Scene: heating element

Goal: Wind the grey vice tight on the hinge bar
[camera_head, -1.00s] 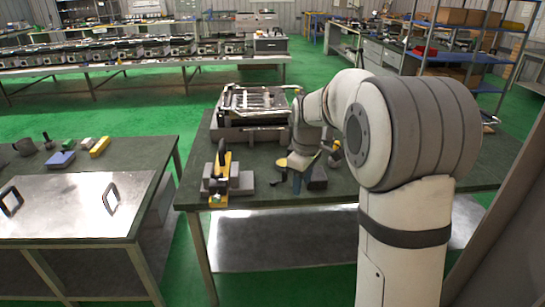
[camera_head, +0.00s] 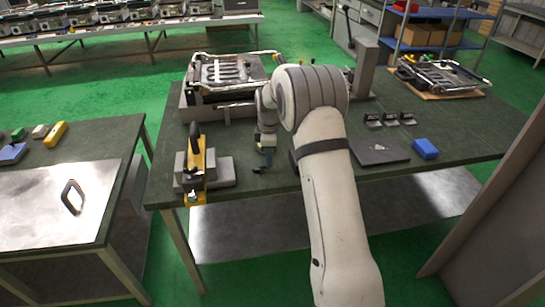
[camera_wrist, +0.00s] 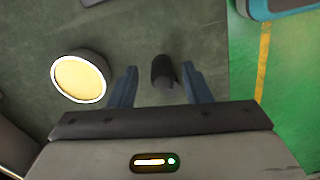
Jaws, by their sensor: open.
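A grey stepped block (camera_head: 220,173), which looks like the grey vice, sits at the table's front left. I cannot tell for sure which part is the hinge bar. My gripper (camera_head: 265,157) points down over the table, to the right of this block. In the wrist view, my gripper (camera_wrist: 159,73) is open, its two blue-grey fingers apart. A dark cylinder (camera_wrist: 163,74) shows between them with gaps at both sides. A small dark piece (camera_head: 260,170) shows by the gripper in the head view.
A metal-framed unit (camera_head: 230,75) stands behind my arm. A grey upright with a lever (camera_head: 364,67), black clips (camera_head: 390,119), a dark plate (camera_head: 380,151) and a blue block (camera_head: 426,148) are to the right. A pale round disc (camera_wrist: 79,79) lies left of the fingers.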

